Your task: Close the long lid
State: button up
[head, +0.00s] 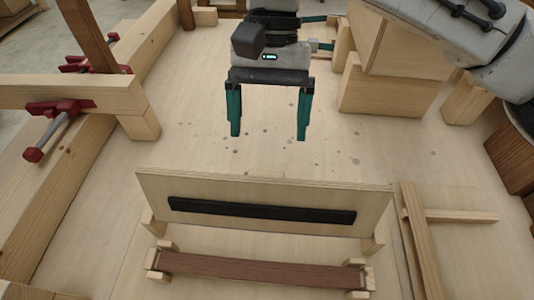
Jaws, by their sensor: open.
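The long lid (290,188) looks to be the wide pale plywood panel in the front middle of the head view. It stands raised on its edge, with a long black strip (260,210) along the face turned towards me. Small wooden blocks sit at its lower corners. My gripper (268,136) is behind the panel, pointing down, with its two green fingers spread wide. Nothing is between the fingers, and they appear apart from the panel. The far face of the panel is hidden.
A dark brown strip (260,270) lies between wooden blocks in front of the panel. Wooden beams with red clamps (50,125) are at the left. Large wooden blocks (390,95) stand at the back right. Thin battens (420,235) lie at the right. The spotted board behind the panel is mostly clear.

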aim_at(267, 173)
jog(key=x, duration=0.7)
jog(key=shift+s+f, duration=0.15)
jog(key=shift+f, duration=0.2)
jog(key=c, duration=1.5)
